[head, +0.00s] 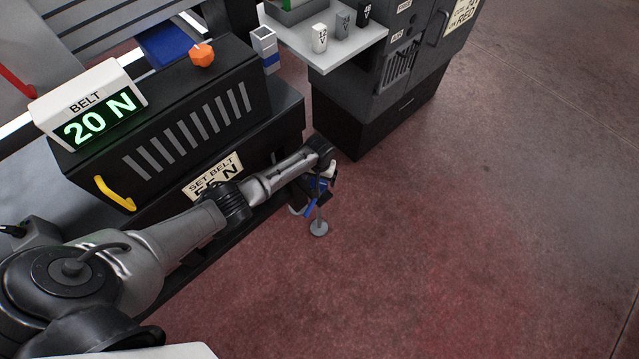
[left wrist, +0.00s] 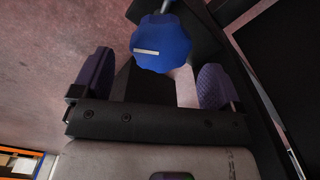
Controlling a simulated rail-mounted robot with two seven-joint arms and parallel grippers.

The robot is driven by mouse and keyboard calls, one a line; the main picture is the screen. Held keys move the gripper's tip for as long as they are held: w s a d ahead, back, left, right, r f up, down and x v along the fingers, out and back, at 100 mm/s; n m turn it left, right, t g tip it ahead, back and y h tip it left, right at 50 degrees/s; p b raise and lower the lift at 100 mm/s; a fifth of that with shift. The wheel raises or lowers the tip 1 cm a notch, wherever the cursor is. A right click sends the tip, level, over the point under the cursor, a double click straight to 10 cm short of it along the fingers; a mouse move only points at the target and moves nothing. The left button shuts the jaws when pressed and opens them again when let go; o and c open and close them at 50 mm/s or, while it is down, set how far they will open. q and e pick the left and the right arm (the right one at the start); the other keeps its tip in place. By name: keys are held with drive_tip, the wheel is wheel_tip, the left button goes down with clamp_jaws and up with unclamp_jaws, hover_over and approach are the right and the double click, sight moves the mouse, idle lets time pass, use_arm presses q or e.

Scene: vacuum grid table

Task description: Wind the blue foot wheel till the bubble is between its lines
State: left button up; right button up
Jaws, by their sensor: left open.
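The blue foot wheel (left wrist: 160,43) shows in the left wrist view, with a scalloped rim and a white mark on its face. My left gripper (left wrist: 155,77) is open, its two blue-violet finger pads apart to the left and right of the wheel's near part. Gaps show between pads and wheel. In the head view my left gripper (head: 314,194) is low by the machine's front corner, above a round grey foot pad (head: 318,228). The wheel is hard to tell from the blue pads there. No bubble or lines can be made out. My right gripper is out of view.
The black belt machine (head: 215,95) has a display (head: 98,117) reading 20 N, a yellow handle (head: 114,193) and an orange knob (head: 202,55). A dark cabinet (head: 375,105) with a white shelf stands behind my gripper. The red floor to the right is clear.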

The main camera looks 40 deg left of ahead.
use_arm(q)
drive_tip(key=shift+f+b, duration=0.55)
drive_tip(key=shift+f, duration=0.75)
drive_tip(key=c, duration=0.9)
